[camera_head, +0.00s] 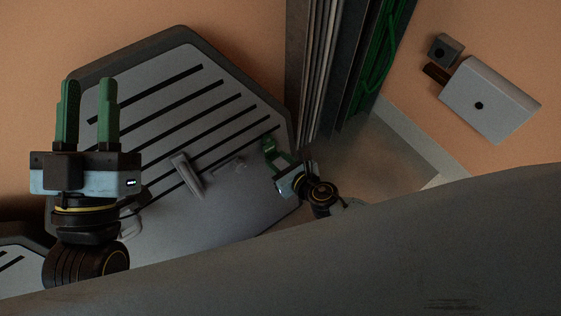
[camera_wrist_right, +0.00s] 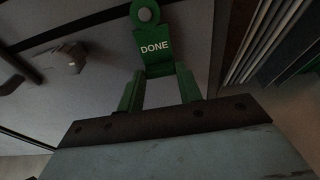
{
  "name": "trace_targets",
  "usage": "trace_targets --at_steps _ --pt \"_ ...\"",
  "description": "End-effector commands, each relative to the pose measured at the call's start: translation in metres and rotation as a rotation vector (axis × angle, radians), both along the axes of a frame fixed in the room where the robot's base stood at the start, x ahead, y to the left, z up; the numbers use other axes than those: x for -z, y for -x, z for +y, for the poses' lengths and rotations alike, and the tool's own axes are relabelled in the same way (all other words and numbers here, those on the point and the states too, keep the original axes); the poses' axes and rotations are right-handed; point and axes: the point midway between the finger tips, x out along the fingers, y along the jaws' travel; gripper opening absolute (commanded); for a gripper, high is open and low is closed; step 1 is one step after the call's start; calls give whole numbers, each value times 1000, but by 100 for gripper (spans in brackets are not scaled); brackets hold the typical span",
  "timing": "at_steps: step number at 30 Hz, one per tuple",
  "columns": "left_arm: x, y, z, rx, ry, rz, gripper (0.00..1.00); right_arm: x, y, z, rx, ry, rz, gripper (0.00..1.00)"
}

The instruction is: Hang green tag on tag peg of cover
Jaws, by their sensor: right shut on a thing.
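The green tag (camera_wrist_right: 152,45), marked DONE, is in my right gripper (camera_wrist_right: 157,82), which is shut on its lower end. A round grey disc, apparently the tag peg (camera_wrist_right: 145,14), shows at the tag's upper hole. I cannot tell whether the peg passes through the hole or only lines up with it. In the head view the tag (camera_head: 268,145) and right gripper (camera_head: 279,162) are at the right edge of the grey slotted cover (camera_head: 215,205). My left gripper (camera_head: 88,112) is open and empty, in front of the cover's left side.
A raised handle (camera_head: 187,175) stands on the cover. Upright grey sheets (camera_head: 312,70) and green cables (camera_head: 380,50) are close to the right gripper's right. A white box (camera_head: 490,98) and a small dark block (camera_head: 445,48) are at the upper right.

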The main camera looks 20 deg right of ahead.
Motion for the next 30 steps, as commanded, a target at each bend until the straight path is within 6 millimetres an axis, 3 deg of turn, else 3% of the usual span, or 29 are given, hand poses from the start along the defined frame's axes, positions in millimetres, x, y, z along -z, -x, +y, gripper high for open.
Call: trace_targets --at_steps 5,6,11,24,30 --pt "2 0 0 0 0 1 35 2 -5 2 0 1 1 8" --pt "2 0 0 1 0 2 35 2 -4 1 0 1 1 40" --pt "2 0 0 1 0 2 35 2 -4 1 0 0 1 60" --pt "-7 3 1 0 16 -51 35 2 -4 1 0 0 1 60" --pt "9 -7 -1 -3 -37 118 35 -14 27 -10 -1 2 3 60"
